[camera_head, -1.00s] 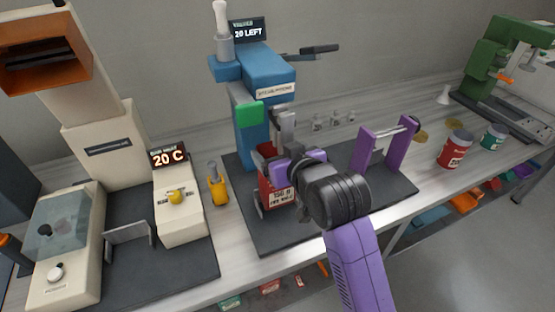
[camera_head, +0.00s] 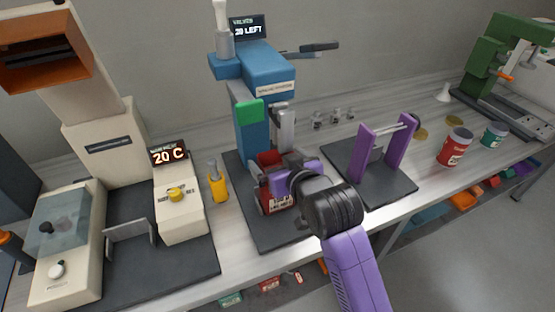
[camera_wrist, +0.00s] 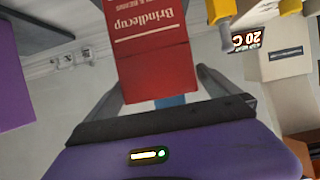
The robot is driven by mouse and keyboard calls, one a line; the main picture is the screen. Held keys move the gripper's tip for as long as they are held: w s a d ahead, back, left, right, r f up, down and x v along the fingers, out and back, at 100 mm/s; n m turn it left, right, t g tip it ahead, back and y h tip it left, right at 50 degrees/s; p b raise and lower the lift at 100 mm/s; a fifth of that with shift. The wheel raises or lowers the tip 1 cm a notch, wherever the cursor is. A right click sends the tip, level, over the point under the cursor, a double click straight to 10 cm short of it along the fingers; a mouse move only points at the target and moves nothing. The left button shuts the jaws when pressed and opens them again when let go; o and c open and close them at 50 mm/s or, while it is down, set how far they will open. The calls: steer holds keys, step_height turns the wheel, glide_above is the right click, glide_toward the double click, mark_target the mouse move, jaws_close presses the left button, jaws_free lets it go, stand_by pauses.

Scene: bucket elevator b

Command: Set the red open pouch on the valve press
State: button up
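The red open pouch (camera_head: 268,203), with a white label, is at the blue valve press (camera_head: 268,68), low in front of its column and over its dark base. I cannot tell whether its underside touches the base. In the wrist view the pouch (camera_wrist: 152,60) fills the space between the two grey fingers and its white lettering reads upside down. My gripper (camera_head: 268,180) reaches in from the right and appears shut on the pouch, with a finger along each side. The fingertips and part of the pouch are hidden in the head view.
A yellow-handled tool (camera_head: 218,185) stands left of the press. A purple frame (camera_head: 362,155) stands on a dark mat at the right. Red (camera_head: 455,148) and green (camera_head: 493,136) cans stand farther right. A cream machine (camera_head: 180,205) reading 20 C is at the left.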

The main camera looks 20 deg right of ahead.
steer(key=shift+r, duration=0.2)
steer(key=v, duration=1.2)
steer(key=shift+f, duration=0.1)
steer(key=s+f, duration=0.6)
steer(key=s, duration=0.5)
steer(key=s+f, duration=0.5)
steer(key=s, duration=0.6)
steer(key=s+r+t, duration=0.1)
steer(key=s+r, duration=0.1)
steer(key=s, duration=0.8)
steer(key=shift+s, duration=0.3)
